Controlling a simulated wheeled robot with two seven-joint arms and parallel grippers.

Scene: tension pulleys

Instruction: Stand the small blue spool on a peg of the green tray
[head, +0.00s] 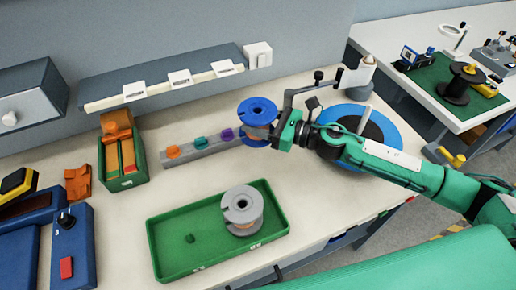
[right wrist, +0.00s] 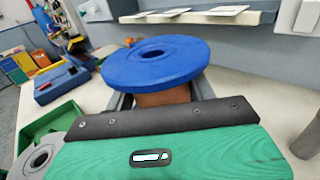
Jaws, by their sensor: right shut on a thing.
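The blue spool (head: 258,106) has blue flanges and a copper-brown core, and stands roughly upright. My right gripper (head: 268,131) is shut on its core between the flanges, at the end of the grey strip; whether the spool touches the strip is unclear. In the right wrist view the blue spool (right wrist: 155,62) fills the jaws. The green tray (head: 172,256) lies nearer the front. A grey spool (head: 242,206) stands in its right part. A short green peg (head: 190,238) shows bare in its left part. My left gripper is not in view.
The grey strip (head: 205,148) carries orange, teal and purple pieces. A green bin (head: 122,180) with orange parts stands left. A blue-and-black disc (head: 372,132) lies under my right arm, near a grey stand (head: 318,88). A shelf (head: 160,78) hangs behind. Bare table separates strip and tray.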

